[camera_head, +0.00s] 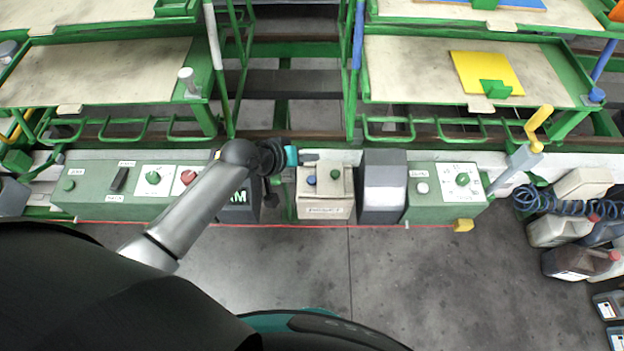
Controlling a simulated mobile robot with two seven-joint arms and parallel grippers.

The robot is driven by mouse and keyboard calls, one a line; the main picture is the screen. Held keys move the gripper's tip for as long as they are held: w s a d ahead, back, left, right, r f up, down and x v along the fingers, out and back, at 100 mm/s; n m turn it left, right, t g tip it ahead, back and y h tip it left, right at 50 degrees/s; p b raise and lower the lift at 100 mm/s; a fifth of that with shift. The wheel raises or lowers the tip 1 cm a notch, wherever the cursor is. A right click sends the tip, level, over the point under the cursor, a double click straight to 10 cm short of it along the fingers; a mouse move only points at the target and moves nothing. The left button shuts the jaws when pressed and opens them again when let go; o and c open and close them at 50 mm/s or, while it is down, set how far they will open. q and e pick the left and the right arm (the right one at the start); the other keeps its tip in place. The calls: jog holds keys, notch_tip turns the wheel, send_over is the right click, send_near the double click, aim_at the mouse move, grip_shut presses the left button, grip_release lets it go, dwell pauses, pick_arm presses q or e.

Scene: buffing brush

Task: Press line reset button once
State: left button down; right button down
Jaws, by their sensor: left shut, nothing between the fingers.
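A beige control box (325,207) stands in the middle of the console row. On its top are a blue button (311,180) and a green button (335,174); its front label is too small to read. My left gripper (309,158) is shut and empty, at the back left of this box, close to the blue button. I cannot tell whether it touches anything. I cannot tell which button is the line reset. My right gripper is not in view.
A grey block (384,187) stands right of the beige box. Trays on green frames rise behind. Plastic canisters (572,262) stand at the right. Floor in front is clear.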

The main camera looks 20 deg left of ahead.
aim_at(317, 176)
pick_arm(q)
notch_tip(317, 176, down, 6)
jog(key=b, duration=0.6)
jog(key=shift+f, duration=0.1)
jog(key=shift+f+b, duration=0.55)
jog(key=shift+f, duration=0.2)
dwell(1.1)
jog(key=shift+f, duration=0.4)
jog(key=shift+f, duration=0.1)
